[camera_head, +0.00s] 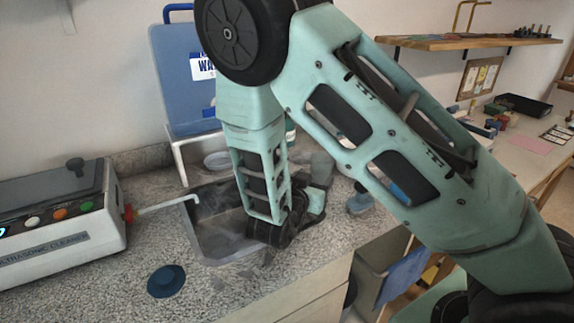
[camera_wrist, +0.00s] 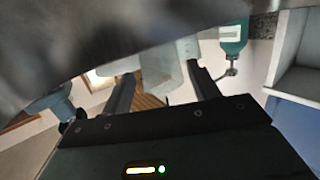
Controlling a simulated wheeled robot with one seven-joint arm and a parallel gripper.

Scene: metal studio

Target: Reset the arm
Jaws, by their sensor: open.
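My arm reaches across the head view and bends down over the steel sink (camera_head: 222,240) in the speckled counter. Its lower end hides part of the sink. In the wrist view my gripper (camera_wrist: 161,80) is open, with its two dark fingers apart. A pale, block-like shape (camera_wrist: 160,72) shows between or behind the fingers; I cannot tell whether it is near them. Nothing is visibly held. A large blurred grey surface (camera_wrist: 90,45) fills the top of the wrist view, very close to the camera.
An ultrasonic cleaner (camera_head: 60,225) stands left of the sink, with a pale tap-like tube reaching toward it. A dark blue round object (camera_head: 166,281) lies on the counter in front. A blue water container (camera_head: 180,75) stands behind. A wooden shelf (camera_head: 470,42) is at upper right.

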